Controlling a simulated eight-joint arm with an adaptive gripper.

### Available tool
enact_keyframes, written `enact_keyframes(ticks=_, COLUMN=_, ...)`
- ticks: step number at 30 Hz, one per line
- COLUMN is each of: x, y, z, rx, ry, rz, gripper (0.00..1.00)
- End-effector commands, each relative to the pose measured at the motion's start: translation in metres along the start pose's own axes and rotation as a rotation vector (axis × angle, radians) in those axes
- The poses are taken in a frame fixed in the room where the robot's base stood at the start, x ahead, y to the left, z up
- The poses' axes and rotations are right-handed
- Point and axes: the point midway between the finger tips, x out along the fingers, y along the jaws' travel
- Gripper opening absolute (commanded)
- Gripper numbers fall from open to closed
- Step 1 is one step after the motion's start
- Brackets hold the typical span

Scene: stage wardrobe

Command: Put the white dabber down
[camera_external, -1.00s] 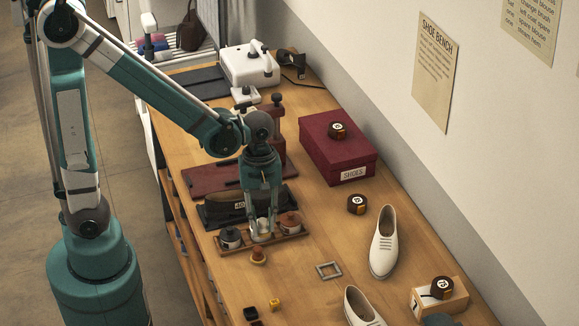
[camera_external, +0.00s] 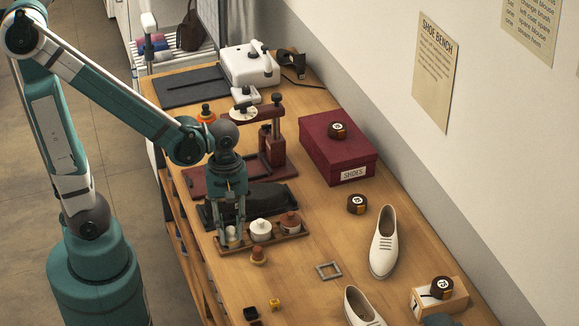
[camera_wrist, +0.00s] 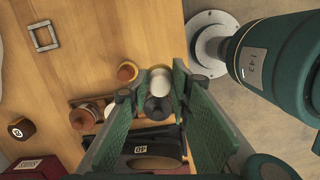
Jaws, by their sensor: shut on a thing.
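The white dabber (camera_wrist: 160,80) shows as a pale, rounded piece between the fingers of my gripper (camera_wrist: 155,92) in the wrist view. My gripper (camera_external: 231,240) is shut on it at the left end of the wooden tray (camera_external: 270,241). A black round pot (camera_wrist: 157,108) shows right beside the white dabber; whether they touch is unclear. In the external view the fingers hide much of this tray end. A white-topped pot (camera_external: 260,230) stands mid-tray and a brown-lidded pot (camera_external: 290,222) at its right end.
An orange-brown knobbed piece (camera_external: 258,256) stands just in front of the tray. A dark shoe brush or block marked 40 (camera_external: 262,195) lies behind it. A square metal frame (camera_external: 328,270) and white shoe (camera_external: 384,243) lie to the right, with bare wood between.

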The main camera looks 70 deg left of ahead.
Motion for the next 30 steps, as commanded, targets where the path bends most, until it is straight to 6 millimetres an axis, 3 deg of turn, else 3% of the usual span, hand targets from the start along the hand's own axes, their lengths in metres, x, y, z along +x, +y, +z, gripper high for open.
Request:
enact_keyframes(ticks=8, x=0.004, y=0.000, z=-0.001, rx=0.000, ry=0.000, rz=0.000, gripper=0.13)
enact_keyframes(ticks=21, x=0.046, y=0.001, z=-0.006, rx=0.000, ry=0.000, rz=0.000, gripper=0.13)
enact_keyframes(ticks=30, x=0.058, y=0.000, z=-0.007, rx=0.000, ry=0.000, rz=0.000, gripper=0.13)
